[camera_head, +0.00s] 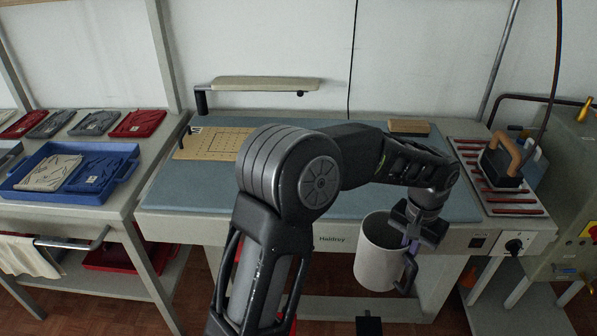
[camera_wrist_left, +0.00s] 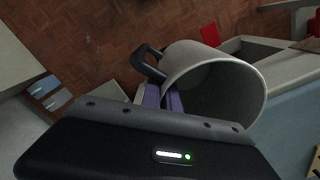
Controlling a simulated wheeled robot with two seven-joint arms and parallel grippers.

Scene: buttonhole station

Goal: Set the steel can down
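The steel can (camera_head: 378,262) is a pale grey mug-like can with a dark handle. It hangs in the air in front of the table's front edge, with floor behind it. My left gripper (camera_head: 413,236) is shut on it at the rim, near the handle. In the left wrist view the can (camera_wrist_left: 222,88) is tilted in the picture, its open mouth showing and its inside seeming empty. The purple fingers of my left gripper (camera_wrist_left: 163,98) are at its wall beside the handle. My right gripper is not in view.
The blue-grey table top (camera_head: 200,183) has free room left of my arm. A slotted tan board (camera_head: 213,143) and a small tan block (camera_head: 409,127) lie at its back. An iron (camera_head: 507,162) stands on a red-barred rest at right. A blue tray (camera_head: 118,158) holds folded cloth.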

